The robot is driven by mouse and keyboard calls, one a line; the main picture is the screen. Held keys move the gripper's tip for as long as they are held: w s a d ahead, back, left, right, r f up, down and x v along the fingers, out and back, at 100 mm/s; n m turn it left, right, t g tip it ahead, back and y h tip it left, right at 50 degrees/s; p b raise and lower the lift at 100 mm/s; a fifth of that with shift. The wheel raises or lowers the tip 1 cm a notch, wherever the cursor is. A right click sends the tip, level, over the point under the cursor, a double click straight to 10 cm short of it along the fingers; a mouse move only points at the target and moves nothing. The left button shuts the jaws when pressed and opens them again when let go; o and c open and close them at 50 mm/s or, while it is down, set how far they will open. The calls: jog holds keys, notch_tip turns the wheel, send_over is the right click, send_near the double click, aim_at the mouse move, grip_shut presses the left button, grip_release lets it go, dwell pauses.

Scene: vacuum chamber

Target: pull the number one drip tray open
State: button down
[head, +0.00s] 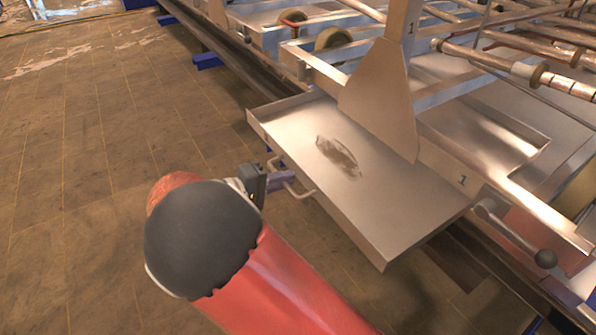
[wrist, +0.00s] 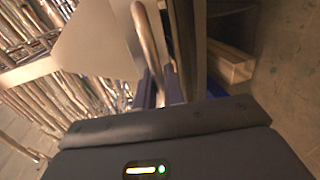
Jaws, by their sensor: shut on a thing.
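The number one drip tray (head: 385,210) is a shallow metal tray in the head view. It sticks out from under the frame, partly pulled out, with a dark wet-looking stain on its floor. Its bar handle (head: 302,193) is on the outer edge, facing my arm. My gripper (head: 284,180) is at this handle and shut on it. In the wrist view the handle (wrist: 148,38) runs as a curved bar down between my gripper's fingers (wrist: 158,86). The fingertips are partly hidden by the gripper body there.
A metal frame with a "1" mark (head: 462,181) stands behind the tray, with a tapered upright (head: 385,90) above it. A lever with a dark knob (head: 545,258) juts out at right. Copper pipes (head: 520,70) lie beyond. The tiled floor (head: 90,180) at left is clear.

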jog(key=shift+s+a+f, duration=0.1)
jog(key=shift+s+a, duration=0.15)
jog(key=shift+a, duration=0.05)
jog(key=c, duration=1.6)
grip_release()
jog(key=shift+o, duration=0.2)
jog(key=v, duration=0.7)
jog(key=shift+s+a, duration=0.25)
jog(key=shift+a, duration=0.05)
